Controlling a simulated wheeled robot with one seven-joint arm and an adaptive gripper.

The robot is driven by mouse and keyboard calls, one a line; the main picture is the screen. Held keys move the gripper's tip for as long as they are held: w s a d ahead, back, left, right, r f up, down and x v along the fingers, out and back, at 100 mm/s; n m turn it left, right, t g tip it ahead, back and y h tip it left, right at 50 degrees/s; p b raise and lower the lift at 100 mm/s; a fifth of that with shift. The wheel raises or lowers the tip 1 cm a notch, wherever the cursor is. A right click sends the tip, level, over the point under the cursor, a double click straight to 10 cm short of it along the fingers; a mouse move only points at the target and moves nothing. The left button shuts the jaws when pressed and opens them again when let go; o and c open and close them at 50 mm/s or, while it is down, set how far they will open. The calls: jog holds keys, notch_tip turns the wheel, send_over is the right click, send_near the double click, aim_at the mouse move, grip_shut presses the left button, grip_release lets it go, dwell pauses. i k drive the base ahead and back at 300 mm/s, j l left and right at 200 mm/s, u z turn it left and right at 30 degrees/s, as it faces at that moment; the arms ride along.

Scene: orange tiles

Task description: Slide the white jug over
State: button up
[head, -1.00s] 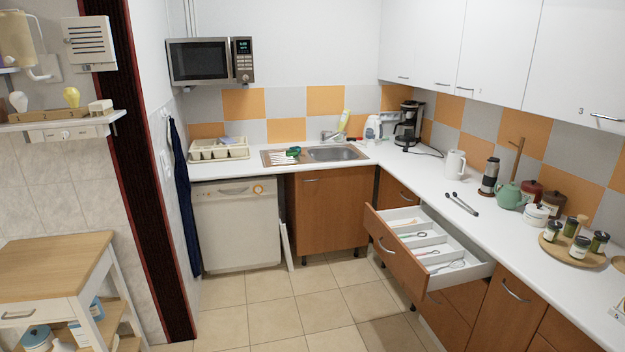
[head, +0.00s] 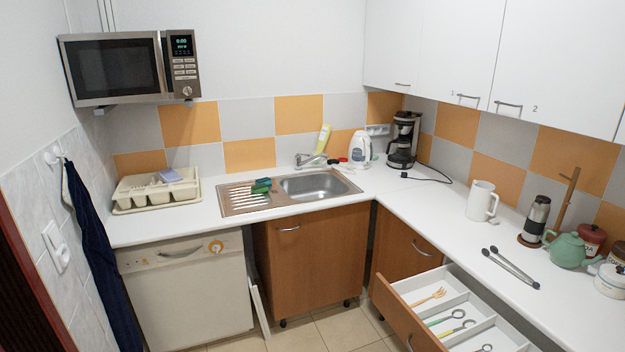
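The white jug (head: 481,201) stands upright on the right-hand white counter, with its handle toward the right. Bare counter lies to its left and in front of it. It stands apart from the dark coffee grinder (head: 535,219) on its right. My gripper is not in view.
An open drawer (head: 399,328) with utensils juts out below the right counter. Black tongs (head: 510,267) lie in front of the jug. A green teapot (head: 568,250) stands right of the grinder. A coffee maker (head: 404,140) and white kettle (head: 360,149) stand at the back corner.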

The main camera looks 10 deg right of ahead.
aim_at(482, 194)
jog(key=i+j+z, duration=0.1)
jog(key=i+z, duration=0.4)
jog(key=i+j+z, duration=0.25)
jog(key=z, duration=0.25)
jog(key=i+j+z, duration=0.6)
jog(key=j+z, duration=0.35)
jog(key=i+j+z, duration=0.15)
jog(key=j+z, duration=0.2)
jog(key=j, duration=0.25)
jog(key=i+j+z, duration=0.1)
jog(key=j+z, duration=0.25)
jog(key=j, duration=0.25)
